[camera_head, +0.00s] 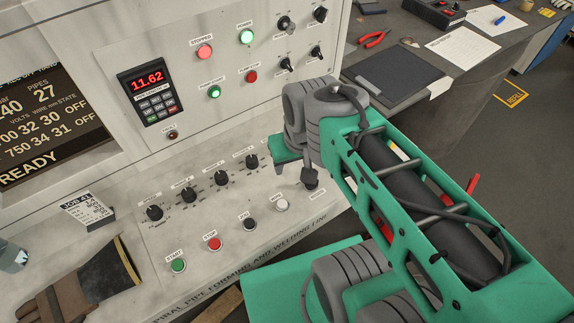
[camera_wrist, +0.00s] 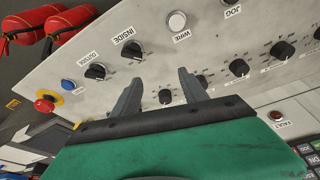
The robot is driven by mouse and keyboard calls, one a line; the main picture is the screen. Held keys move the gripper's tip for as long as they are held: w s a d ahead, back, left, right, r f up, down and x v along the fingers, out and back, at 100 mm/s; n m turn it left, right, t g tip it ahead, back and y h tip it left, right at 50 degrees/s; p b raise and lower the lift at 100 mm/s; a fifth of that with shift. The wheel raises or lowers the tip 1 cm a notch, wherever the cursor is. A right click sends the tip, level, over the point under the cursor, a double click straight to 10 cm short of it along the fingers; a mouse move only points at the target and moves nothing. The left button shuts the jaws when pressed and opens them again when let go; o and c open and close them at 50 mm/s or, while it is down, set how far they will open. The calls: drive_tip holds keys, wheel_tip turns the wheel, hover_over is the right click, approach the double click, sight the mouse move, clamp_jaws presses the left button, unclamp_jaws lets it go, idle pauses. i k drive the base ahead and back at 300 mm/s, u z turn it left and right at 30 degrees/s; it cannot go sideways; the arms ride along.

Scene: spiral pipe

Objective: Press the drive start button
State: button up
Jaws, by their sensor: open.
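A green button (camera_head: 178,265) labelled START sits at the front left of the sloped console panel (camera_head: 135,225), just left of the red STOP button (camera_head: 215,243). It is uncovered in the head view and does not show in the wrist view. My gripper (camera_wrist: 160,92) is open and empty in the wrist view, its two grey fingers apart over the right part of the console. In the head view my arm comes in from the right and its end is over that same part, well right of the START button; the fingers are hard to make out there.
A black button (camera_head: 249,224) and a white button (camera_head: 281,205) continue the front row. Several black knobs (camera_head: 193,179) stand behind it. A brown glove (camera_head: 85,285) lies left of the START button. Upright panel with keypad (camera_head: 150,95) rises behind. A red emergency button (camera_wrist: 45,104) is at the far end.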

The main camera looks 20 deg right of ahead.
sight(178, 264)
drive_tip(key=k, duration=0.5)
drive_tip(key=u, duration=0.3)
drive_tip(key=i, duration=0.35)
drive_tip(key=u, duration=1.2)
